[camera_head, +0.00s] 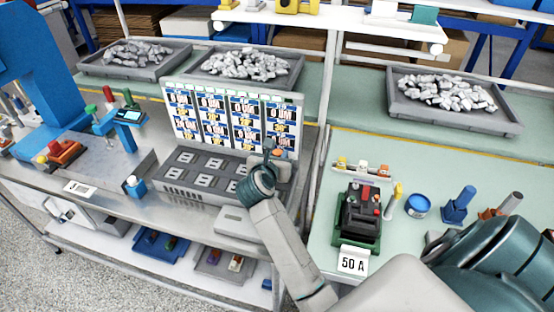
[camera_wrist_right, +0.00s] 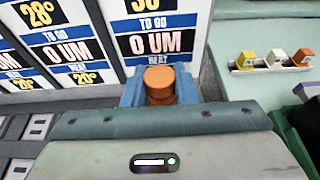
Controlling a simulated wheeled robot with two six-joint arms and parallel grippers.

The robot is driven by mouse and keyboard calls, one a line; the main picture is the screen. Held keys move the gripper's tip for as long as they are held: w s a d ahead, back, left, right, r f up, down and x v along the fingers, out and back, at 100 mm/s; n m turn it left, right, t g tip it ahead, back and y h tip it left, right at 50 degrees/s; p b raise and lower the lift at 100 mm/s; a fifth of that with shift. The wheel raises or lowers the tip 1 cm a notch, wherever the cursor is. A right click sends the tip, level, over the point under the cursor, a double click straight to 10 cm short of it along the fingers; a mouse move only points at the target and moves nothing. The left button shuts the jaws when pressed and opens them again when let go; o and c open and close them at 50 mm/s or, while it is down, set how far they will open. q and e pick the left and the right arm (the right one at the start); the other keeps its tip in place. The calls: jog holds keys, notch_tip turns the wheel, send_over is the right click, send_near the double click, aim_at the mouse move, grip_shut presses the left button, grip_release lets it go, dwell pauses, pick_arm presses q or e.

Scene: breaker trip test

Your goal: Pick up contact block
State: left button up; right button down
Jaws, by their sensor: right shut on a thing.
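My right gripper (camera_head: 270,150) reaches over the right part of the grey fixture, in front of the display panel. In the right wrist view its blue jaws (camera_wrist_right: 160,84) are shut on a small orange block (camera_wrist_right: 160,80) with a rounded top. The orange block also shows in the head view (camera_head: 278,153). I cannot tell for certain that it is the contact block. Its lower part is hidden by the gripper body, so I cannot tell whether it touches the fixture. My left gripper is not in view.
The grey fixture (camera_head: 178,178) has several square slots below the upright display panel (camera_head: 185,110). To the right stand a rack of yellow, white and orange pieces (camera_head: 363,168), a black-and-green unit (camera_head: 360,215) and a "50 A" card (camera_head: 353,261). Trays of metal parts stand behind.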

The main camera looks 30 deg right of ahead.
notch_tip(320, 180, up, 27)
jog(key=b, duration=0.5)
